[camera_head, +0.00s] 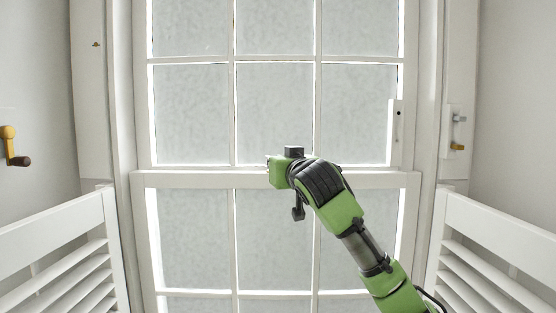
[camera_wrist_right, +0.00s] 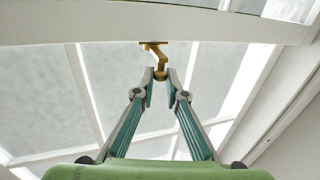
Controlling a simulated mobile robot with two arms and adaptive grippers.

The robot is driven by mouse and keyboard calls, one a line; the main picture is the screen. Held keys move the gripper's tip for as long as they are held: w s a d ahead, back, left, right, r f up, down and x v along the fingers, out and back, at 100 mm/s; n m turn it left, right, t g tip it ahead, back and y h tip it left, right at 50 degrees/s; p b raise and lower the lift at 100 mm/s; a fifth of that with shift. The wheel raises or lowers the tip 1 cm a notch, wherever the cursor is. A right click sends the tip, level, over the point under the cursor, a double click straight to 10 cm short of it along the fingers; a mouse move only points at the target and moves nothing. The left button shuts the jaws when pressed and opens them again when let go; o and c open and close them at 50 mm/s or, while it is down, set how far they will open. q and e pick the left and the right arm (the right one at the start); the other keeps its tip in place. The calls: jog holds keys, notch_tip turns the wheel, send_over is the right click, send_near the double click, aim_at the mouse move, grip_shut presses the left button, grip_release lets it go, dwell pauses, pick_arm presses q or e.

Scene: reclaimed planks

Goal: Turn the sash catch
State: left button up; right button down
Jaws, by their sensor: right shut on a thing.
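The sash catch (camera_wrist_right: 157,54) is a small brass piece with a bent lever and a rounded knob. It is mounted on the white meeting rail (camera_head: 376,180) of the sash window. In the right wrist view the lever points down from the rail towards my fingers. My right gripper (camera_wrist_right: 160,77) is shut on the knob end of the catch, one fingertip on each side. In the head view my green right wrist is in front of the middle of the rail and hides the catch and the fingers. My left gripper is not in view.
White louvred shutters (camera_head: 75,236) stand open at the left and the right (camera_head: 500,228). A brass crank handle (camera_head: 9,146) is on the left wall. A small grey and brass fitting (camera_head: 457,132) is on the right frame. The space before the upper panes is clear.

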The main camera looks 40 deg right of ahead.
dwell(0.4)
jog(key=c, duration=2)
grip_release()
jog(key=shift+w, duration=0.1)
jog(key=shift+c, duration=0.2)
jog(key=shift+a, duration=0.1)
jog(key=v, duration=1.2)
jog(key=shift+f, duration=0.1)
